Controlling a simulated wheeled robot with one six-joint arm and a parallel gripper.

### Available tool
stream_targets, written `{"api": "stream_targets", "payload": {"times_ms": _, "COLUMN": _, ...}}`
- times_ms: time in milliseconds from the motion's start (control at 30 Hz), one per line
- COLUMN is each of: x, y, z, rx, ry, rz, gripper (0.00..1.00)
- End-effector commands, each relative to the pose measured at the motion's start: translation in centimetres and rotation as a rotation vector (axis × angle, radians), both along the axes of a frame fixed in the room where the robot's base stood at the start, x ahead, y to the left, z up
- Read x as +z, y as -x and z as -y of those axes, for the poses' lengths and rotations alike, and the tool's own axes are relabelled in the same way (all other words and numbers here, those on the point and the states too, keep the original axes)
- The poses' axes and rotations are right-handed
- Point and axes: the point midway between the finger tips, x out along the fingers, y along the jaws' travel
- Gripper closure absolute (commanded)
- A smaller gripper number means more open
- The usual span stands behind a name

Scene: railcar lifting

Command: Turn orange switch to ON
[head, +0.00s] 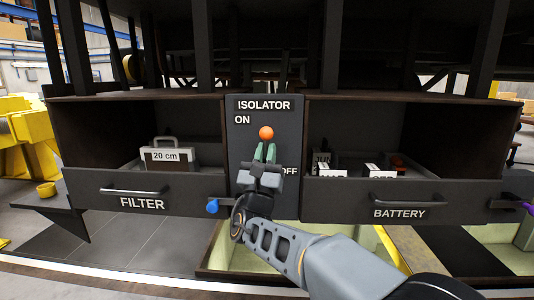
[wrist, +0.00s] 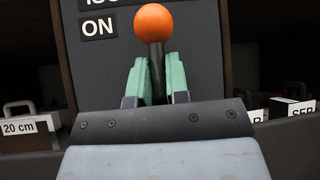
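The orange switch knob (head: 266,133) is a round ball on a dark stem (wrist: 156,70), on the dark isolator panel (head: 284,110). The stem points up in the wrist view. The ON label (head: 242,119) is above and left of the knob, and the OFF label (head: 289,171) is lower right, partly hidden by my gripper. My gripper (head: 265,153) is at the panel just below the knob. In the wrist view its green fingers (wrist: 156,75) are on both sides of the stem, close against it, and appear shut on it. The switch's pivot is hidden.
The FILTER drawer (head: 137,195) is left of the panel, with a 20 cm case (head: 168,155) in the bay. The BATTERY drawer (head: 400,205) is on the right, with several labelled items in its bay.

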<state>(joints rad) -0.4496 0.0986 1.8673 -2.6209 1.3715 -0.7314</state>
Motion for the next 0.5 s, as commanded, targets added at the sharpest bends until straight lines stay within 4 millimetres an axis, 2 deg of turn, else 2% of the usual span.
{"api": "stream_targets", "payload": {"times_ms": 33, "x": 0.12, "y": 0.02, "z": -0.06, "rx": 0.0, "ry": 0.004, "rz": 0.002, "gripper": 0.81}}
{"api": "stream_targets", "payload": {"times_ms": 267, "x": 0.04, "y": 0.0, "z": 0.04, "rx": -0.001, "ry": 0.001, "rz": 0.002, "gripper": 0.6}}
{"api": "stream_targets", "payload": {"times_ms": 500, "x": -0.09, "y": 0.05, "z": 0.05, "rx": -0.001, "ry": 0.0, "rz": 0.001, "gripper": 0.6}}
